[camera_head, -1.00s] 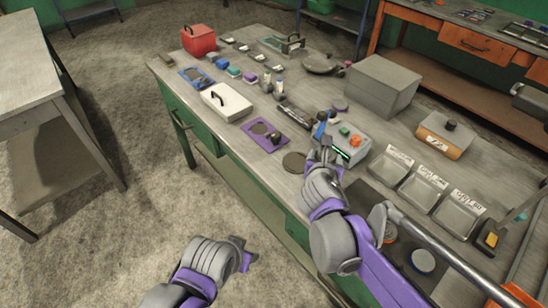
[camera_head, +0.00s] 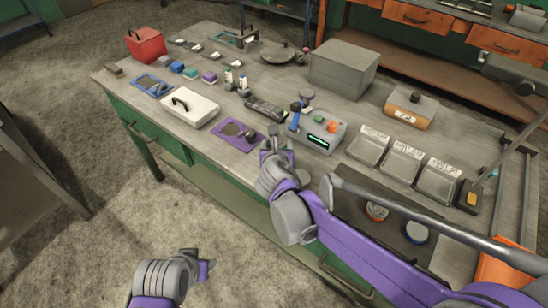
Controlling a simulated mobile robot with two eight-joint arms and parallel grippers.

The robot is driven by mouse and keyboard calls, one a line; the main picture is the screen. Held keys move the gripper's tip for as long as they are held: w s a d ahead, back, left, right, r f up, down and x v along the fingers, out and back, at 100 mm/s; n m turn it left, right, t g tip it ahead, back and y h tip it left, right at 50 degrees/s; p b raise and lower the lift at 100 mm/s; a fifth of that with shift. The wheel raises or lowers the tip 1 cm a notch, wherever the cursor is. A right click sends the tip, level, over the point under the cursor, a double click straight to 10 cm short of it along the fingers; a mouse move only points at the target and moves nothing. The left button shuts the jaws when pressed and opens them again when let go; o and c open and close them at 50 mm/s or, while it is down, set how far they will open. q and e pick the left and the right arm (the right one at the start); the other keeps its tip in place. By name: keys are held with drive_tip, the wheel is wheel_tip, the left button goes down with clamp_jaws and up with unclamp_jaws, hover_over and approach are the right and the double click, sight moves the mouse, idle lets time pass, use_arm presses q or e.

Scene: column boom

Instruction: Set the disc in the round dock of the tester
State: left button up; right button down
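A grey box with a green-lit display, which looks like the tester (camera_head: 322,132), stands on the workbench with orange and red knobs on top. I cannot make out its round dock. A purple plate (camera_head: 223,138) to its left carries a flat dark round piece (camera_head: 231,129) and a small dark knob. My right gripper (camera_head: 275,142) is low at the bench's front edge, between the purple plate and the tester. Its fingers are too small to read, and no disc shows clearly in them.
A white case (camera_head: 190,112) and blue tray (camera_head: 151,85) lie left. Behind the tester stands a large grey box (camera_head: 343,68). Labelled bins (camera_head: 405,158) are to the right. My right forearm covers the near right bench, beside round tins (camera_head: 376,212).

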drive_tip(key=shift+f, duration=2.75)
drive_tip(key=shift+b, duration=0.3)
drive_tip(key=shift+f, duration=0.2)
unclamp_jaws()
drive_tip(key=shift+r, duration=0.1)
drive_tip(key=shift+r, duration=0.25)
drive_tip(key=p+v, duration=0.1)
drive_tip(key=v, duration=1.1)
drive_tip(key=shift+f, duration=0.15)
